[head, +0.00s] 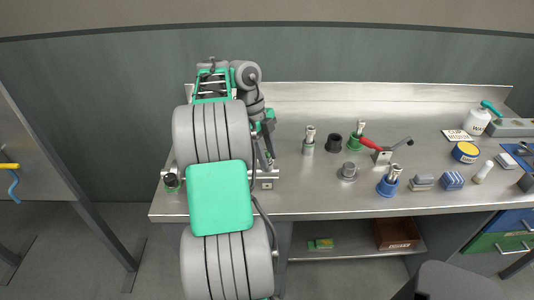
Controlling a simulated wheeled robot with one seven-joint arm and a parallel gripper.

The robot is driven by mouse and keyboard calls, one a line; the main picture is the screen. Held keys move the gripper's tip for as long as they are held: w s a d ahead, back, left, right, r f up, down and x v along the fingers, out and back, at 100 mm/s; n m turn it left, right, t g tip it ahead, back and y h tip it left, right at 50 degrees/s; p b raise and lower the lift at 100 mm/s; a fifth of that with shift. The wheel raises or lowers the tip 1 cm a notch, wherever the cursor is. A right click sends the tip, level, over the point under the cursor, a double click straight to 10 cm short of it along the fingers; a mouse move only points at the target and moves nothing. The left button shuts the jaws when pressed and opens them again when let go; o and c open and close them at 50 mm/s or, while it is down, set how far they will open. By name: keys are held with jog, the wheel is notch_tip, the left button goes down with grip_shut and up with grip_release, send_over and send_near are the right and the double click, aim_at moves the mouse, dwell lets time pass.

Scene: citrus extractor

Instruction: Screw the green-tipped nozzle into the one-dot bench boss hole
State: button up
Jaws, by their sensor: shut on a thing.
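My gripper (268,157) is at the right side of my arm, low over the left part of the bench. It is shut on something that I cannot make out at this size. A pale metal strip with a small dark square (267,185) lies just below it at the front of the bench. My arm hides the middle of the strip. I cannot make out any dot marks or tell which hole has one dot. The green-tipped nozzle cannot be told apart for sure.
The bench front between gripper and grey fitting is clear.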

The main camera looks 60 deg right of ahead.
jog(key=m+y+p, duration=0.1)
jog(key=m, duration=0.2)
jog(key=shift+p, duration=0.3)
jog(key=o, duration=0.6)
